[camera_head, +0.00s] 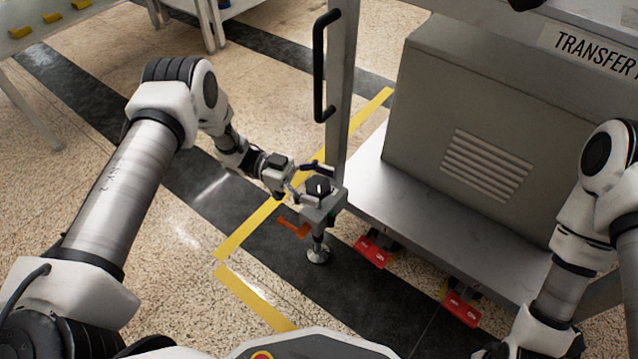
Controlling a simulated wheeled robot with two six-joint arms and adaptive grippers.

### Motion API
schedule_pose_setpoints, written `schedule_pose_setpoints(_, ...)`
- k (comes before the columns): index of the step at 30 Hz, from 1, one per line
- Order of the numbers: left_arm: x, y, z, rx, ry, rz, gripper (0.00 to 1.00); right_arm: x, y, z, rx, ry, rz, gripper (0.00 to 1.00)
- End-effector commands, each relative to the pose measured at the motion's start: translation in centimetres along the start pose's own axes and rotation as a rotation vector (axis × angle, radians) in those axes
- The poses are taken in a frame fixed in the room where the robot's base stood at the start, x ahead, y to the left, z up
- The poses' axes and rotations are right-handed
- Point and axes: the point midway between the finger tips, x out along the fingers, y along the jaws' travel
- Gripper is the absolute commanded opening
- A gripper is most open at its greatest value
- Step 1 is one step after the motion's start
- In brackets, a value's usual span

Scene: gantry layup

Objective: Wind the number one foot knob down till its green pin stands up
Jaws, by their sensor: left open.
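The foot knob (318,186) is a dark knob with a pale mark, on top of a grey bracket (322,210) at the corner of the grey transfer cart. Below the bracket, a threaded stem runs down to a round metal foot pad (319,254) at the floor. My left gripper (311,181) is open at the knob, with one finger on its far side and the other on its near left side. I cannot tell whether the fingers touch it. No green pin is visible. No number can be read on the foot. My right gripper is out of view.
An orange lever (293,229) sticks out left of the bracket. Red pedals (373,251) lie under the cart's lower deck (430,215). A post with a black handle (321,65) rises just behind the knob. Yellow tape (255,298) marks the open floor at left.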

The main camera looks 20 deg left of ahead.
Motion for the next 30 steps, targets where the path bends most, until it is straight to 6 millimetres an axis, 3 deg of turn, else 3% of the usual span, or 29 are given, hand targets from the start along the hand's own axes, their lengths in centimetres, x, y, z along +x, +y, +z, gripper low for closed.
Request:
schedule_pose_setpoints(7,-1.8,-0.1,0.0,0.001,0.000,-0.003,0.81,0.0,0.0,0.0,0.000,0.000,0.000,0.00)
schedule_pose_setpoints(15,-8.5,-0.1,0.1,0.002,-0.001,-0.004,0.81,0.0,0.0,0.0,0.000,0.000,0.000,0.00)
schedule_pose_setpoints(19,-10.9,-0.1,0.1,0.002,0.000,-0.001,0.81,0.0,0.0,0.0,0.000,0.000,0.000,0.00)
schedule_pose_setpoints(23,-11.9,0.0,0.1,-0.001,0.000,0.000,0.81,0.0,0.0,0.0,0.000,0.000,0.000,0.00)
schedule_pose_setpoints(30,-12.0,0.0,0.0,-0.001,0.000,0.001,0.81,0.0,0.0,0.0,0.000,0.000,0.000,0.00)
